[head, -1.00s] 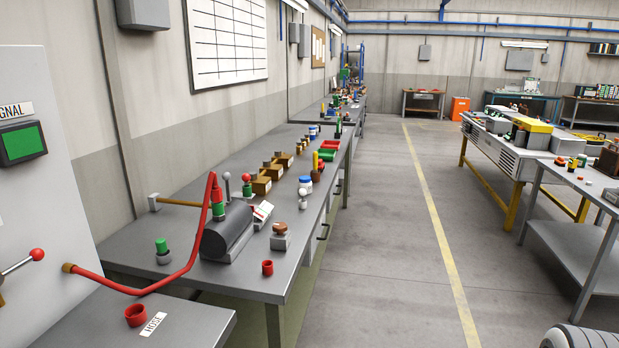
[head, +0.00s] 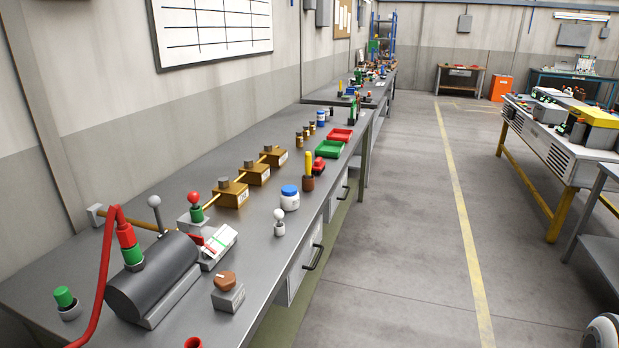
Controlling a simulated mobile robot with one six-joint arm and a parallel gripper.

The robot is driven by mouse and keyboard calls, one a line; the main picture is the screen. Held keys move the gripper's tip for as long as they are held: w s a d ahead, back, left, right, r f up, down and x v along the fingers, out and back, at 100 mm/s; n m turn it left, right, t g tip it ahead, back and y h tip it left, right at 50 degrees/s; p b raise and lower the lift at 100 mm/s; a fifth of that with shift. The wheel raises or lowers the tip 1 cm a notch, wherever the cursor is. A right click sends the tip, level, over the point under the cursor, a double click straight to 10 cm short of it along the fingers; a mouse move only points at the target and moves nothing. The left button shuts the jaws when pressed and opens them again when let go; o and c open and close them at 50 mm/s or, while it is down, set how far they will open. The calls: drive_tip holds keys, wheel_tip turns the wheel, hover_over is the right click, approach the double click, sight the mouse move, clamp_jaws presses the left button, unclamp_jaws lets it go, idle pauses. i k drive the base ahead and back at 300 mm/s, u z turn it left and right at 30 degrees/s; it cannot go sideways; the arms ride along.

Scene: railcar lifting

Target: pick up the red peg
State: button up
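I cannot pick out a red peg for certain. Small red parts show on the left workbench (head: 190,160). A red coupling (head: 126,234) sits on a green collar at the end of a red hose, beside a dark cylinder (head: 150,278). A red ball (head: 194,198) tops a green part behind that cylinder. A red cup (head: 193,343) is cut off at the bottom edge. Far down the bench run, several small coloured parts are too small to tell apart. My gripper is not in view.
Brass blocks (head: 231,194), a white jar (head: 290,200), a green tray (head: 329,149) and a red tray (head: 341,135) stand on the bench. A yellow-legged table (head: 550,150) is at right. The floor aisle (head: 400,220) between is clear.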

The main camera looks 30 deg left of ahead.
sight(193, 197)
drive_tip(key=i, duration=1.8)
drive_tip(key=u, duration=3.4)
drive_tip(key=i, duration=1)
drive_tip(key=z, duration=0.1)
